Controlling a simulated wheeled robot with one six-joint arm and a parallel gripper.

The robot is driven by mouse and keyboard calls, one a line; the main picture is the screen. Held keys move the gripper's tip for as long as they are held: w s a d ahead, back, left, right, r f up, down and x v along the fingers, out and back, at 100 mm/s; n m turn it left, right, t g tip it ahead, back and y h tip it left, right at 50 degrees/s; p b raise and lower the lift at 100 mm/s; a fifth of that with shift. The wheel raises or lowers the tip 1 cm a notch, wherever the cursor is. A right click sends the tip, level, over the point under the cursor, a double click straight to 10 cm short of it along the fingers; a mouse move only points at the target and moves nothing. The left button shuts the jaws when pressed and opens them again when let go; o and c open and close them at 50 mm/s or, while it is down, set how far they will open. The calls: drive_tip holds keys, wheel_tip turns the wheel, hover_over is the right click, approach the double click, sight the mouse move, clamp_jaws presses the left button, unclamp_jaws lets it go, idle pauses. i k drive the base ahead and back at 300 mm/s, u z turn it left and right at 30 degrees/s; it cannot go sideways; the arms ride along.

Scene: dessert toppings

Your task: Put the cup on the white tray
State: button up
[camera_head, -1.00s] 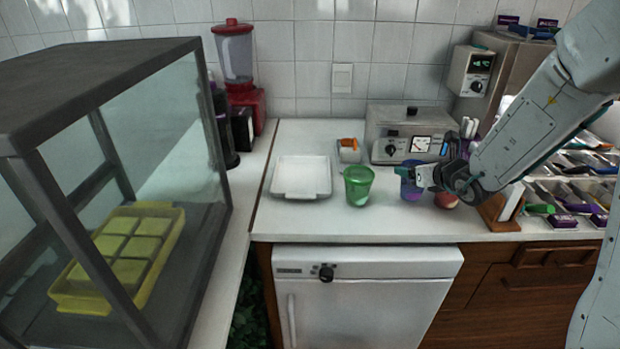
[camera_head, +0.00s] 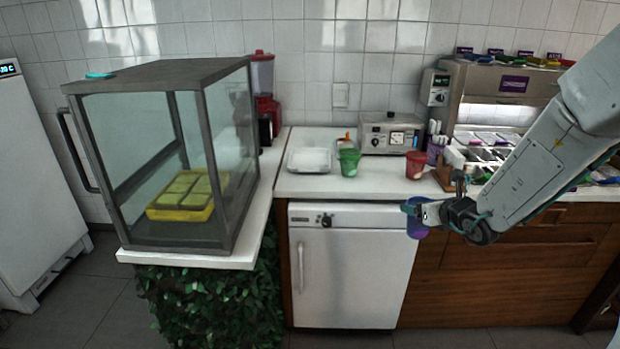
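A purple-blue cup (camera_head: 417,230) is held in my gripper (camera_head: 413,212), whose teal fingertips are at the cup's rim. The cup appears upright, in front of the counter's front edge, overlapping the cabinet in the picture. The fingers partly hide its upper part. The white tray (camera_head: 309,167) lies empty on the counter, up and to the left of my gripper. A green cup (camera_head: 348,163) stands just right of the tray. A red cup (camera_head: 416,166) stands farther right on the counter.
A steel appliance (camera_head: 390,134) stands behind the cups. A glass case (camera_head: 160,150) with a yellow mould (camera_head: 180,213) is left of the tray. A topping station (camera_head: 500,140) is at the right. The counter before the tray (camera_head: 320,188) is clear.

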sight(309, 161)
drive_tip(key=k, duration=0.3)
drive_tip(key=z, duration=2.05)
drive_tip(key=i, duration=1.5)
drive_tip(key=u, duration=2.85)
drive_tip(key=i, duration=1.8)
drive_tip(key=z, duration=0.05)
